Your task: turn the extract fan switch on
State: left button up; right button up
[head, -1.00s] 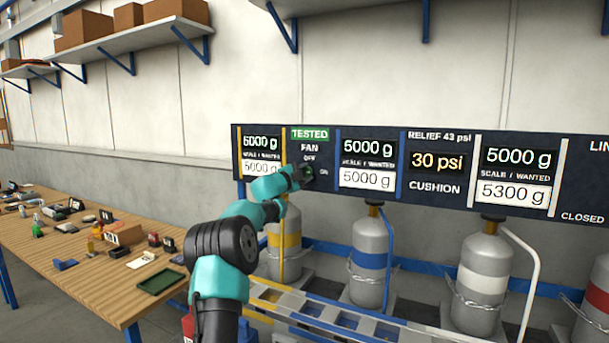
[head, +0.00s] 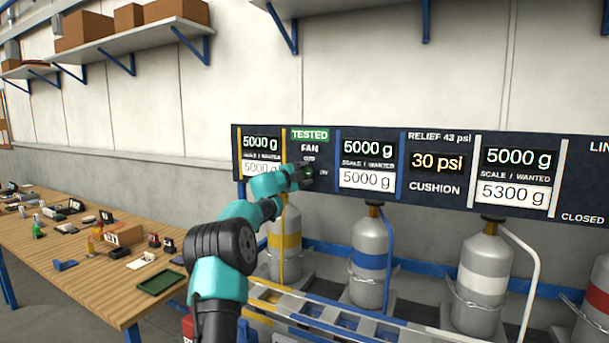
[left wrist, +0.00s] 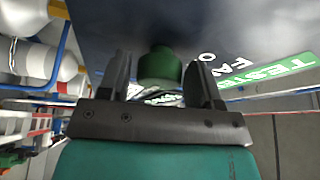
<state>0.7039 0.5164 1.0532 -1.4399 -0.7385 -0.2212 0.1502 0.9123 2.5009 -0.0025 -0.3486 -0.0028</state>
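The fan switch is a dark green knob (left wrist: 160,68) on the dark panel, below the FAN label (head: 310,148) and the green TESTED sign (head: 310,134). In the left wrist view the knob sits between the two fingers of my left gripper (left wrist: 162,78), with a visible gap on each side, so the gripper is open around it. In the head view my left gripper (head: 303,175) is at the panel and covers most of the switch. The label's OFF and ON marks are partly hidden or too small to read. My right gripper is not seen.
The panel (head: 435,203) spans the wall with scale displays. Gas cylinders (head: 370,265) with coloured bands stand below it. A wooden workbench (head: 85,280) with several small items is at the left. A shelf with cardboard boxes (head: 88,28) hangs above.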

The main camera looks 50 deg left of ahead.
pick_arm(q)
jog(key=shift+o, duration=0.9)
jog(key=shift+s, duration=0.1)
jog(key=s+f, duration=0.1)
jog(key=s, duration=1.6)
jog(key=shift+f, duration=0.3)
